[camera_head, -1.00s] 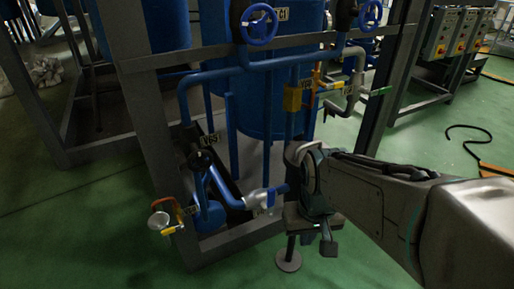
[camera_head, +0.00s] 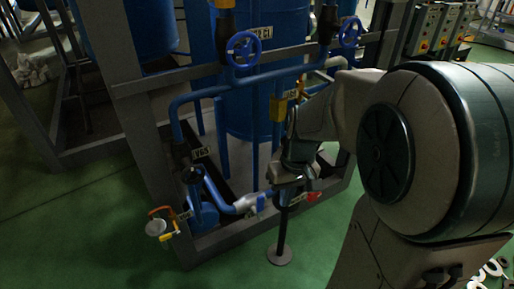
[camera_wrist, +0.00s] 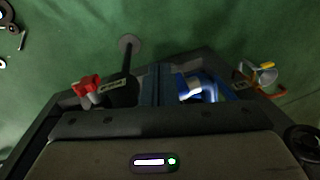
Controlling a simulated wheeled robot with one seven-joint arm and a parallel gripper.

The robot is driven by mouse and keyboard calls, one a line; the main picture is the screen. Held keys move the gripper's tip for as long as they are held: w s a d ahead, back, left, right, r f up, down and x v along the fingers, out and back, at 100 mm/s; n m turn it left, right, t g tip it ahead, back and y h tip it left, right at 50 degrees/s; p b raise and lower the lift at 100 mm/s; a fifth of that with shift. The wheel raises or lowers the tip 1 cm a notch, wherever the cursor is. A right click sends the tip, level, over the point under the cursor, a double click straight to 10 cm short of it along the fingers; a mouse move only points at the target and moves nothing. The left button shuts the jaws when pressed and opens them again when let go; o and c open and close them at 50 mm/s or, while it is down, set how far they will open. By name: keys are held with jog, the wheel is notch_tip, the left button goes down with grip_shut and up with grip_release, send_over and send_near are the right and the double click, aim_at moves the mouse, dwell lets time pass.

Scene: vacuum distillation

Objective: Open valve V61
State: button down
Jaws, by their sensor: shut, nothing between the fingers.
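No label in view reads clearly as V61. A valve with a red handle (camera_head: 313,197) sits low on the frame at the right end of the bottom pipe, with a small unreadable tag beside it. The red handle also shows at the left of the wrist view (camera_wrist: 88,84), beside a pale tag. My gripper (camera_head: 284,182) points downward just left of the red handle and above the bottom pipe. It is shut and holds nothing. Whether it touches the pipe cannot be told. My arm hides part of the piping behind it.
A small orange-handled valve (camera_head: 160,213) sticks out at the lower left. Blue handwheels (camera_head: 244,46) are above. A round-footed post (camera_head: 280,254) stands in front; the green floor (camera_head: 90,235) is open at left.

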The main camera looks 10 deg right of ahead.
aim_at(260, 208)
jog(key=w+d+r+n+g+y+p, duration=0.1)
jog(key=w+d+r+n+y+p, duration=0.1)
jog(key=w+d+p, duration=0.3)
jog(key=w+p, duration=0.3)
jog(key=w, duration=0.1)
jog(key=shift+w+d+r+y+p, duration=0.2)
jog(key=shift+d+y+p, duration=0.1)
jog(key=shift+d+y, duration=0.1)
jog(key=shift+a+f, duration=0.1)
jog(key=shift+f, duration=0.05)
jog(key=s+a+f+b, duration=0.2)
jog(key=a+f+b, duration=0.1)
jog(key=a+f, duration=0.4)
jog(key=shift+d+x, duration=0.2)
jog(key=shift+x, duration=0.8)
jog(key=shift+s, duration=0.15)
